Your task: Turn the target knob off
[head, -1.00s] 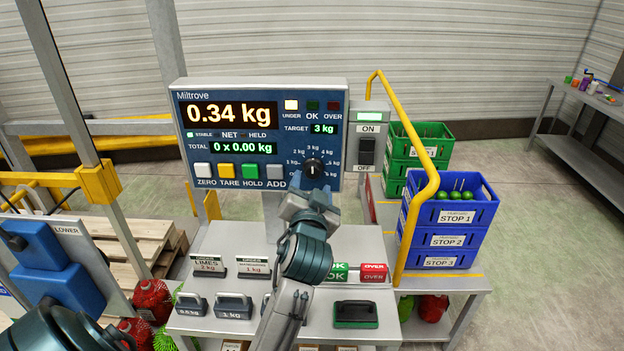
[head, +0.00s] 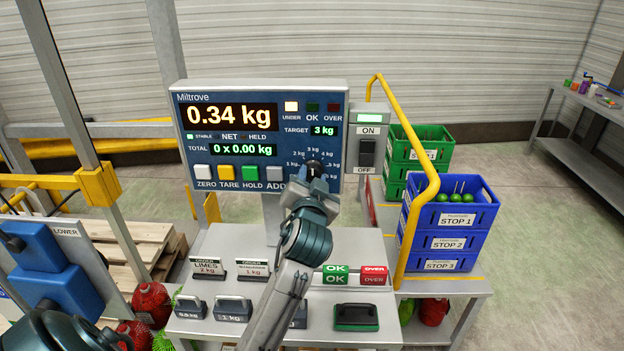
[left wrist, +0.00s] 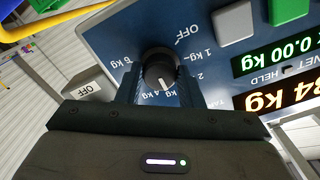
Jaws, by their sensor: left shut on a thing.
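The target knob (head: 314,168) is a round black dial on the lower right of the blue scale panel (head: 222,134). My left gripper (head: 317,181) reaches up to it and covers part of it and its dial marks. In the left wrist view the knob (left wrist: 160,70) sits between the two fingers of my left gripper (left wrist: 159,88), which are shut on it. Its white pointer faces the 3 kg to 4 kg side, away from the OFF mark (left wrist: 188,33). The target display (head: 324,130) reads 3 kg. My right gripper is not in view.
An ON/OFF rocker switch (head: 367,152) stands just right of the panel, beside a yellow rail (head: 432,180). Buttons, including grey ADD (head: 274,174), lie left of the knob. Below are weights, OK and OVER blocks (head: 374,275) and a black-green pad (head: 356,316).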

